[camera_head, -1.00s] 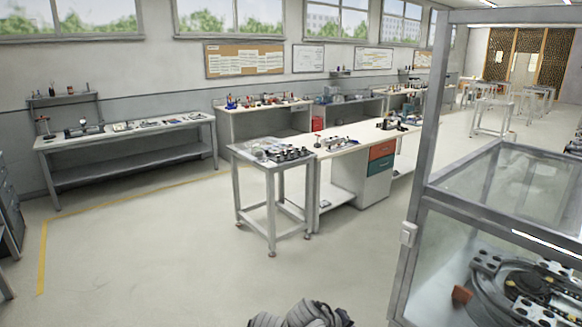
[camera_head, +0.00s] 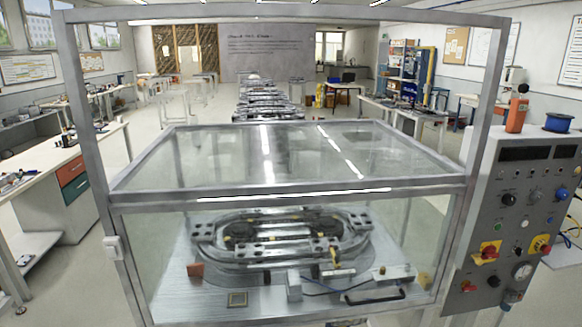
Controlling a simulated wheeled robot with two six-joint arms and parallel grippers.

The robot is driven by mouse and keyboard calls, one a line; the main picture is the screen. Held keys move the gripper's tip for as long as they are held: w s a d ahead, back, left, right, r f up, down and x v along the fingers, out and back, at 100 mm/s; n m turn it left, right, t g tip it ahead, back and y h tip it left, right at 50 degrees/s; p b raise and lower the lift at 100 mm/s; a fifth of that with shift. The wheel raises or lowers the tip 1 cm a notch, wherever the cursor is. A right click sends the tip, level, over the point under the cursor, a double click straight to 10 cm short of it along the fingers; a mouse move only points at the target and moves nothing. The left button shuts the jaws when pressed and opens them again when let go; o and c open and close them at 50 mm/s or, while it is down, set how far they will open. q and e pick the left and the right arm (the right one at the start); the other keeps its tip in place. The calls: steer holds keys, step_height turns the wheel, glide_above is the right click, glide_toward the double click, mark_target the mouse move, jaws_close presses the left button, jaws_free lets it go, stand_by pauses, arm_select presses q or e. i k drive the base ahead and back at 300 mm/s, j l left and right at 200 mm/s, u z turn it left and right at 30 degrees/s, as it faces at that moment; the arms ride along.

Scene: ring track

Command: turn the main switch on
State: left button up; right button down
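A grey control panel (camera_head: 520,215) stands at the right, beside the glazed enclosure. Its sloped face carries several knobs and dials. Two red rotary switches on yellow plates are on it: a left one (camera_head: 487,252) and a right one (camera_head: 540,246). A further red knob (camera_head: 468,287) is lower left. I cannot tell which of these is the main switch, and their on or off positions are too small to read. Neither gripper is clearly in view.
The framed glass enclosure (camera_head: 290,192) fills the middle, with an oval ring track (camera_head: 285,236) inside. A handle (camera_head: 375,296) is on its front. An orange device (camera_head: 517,114) and a blue spool (camera_head: 559,122) sit on the panel's top. A workbench (camera_head: 75,170) stands at left.

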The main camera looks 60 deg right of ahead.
mark_target(489, 252)
steer(key=z, duration=3.35)
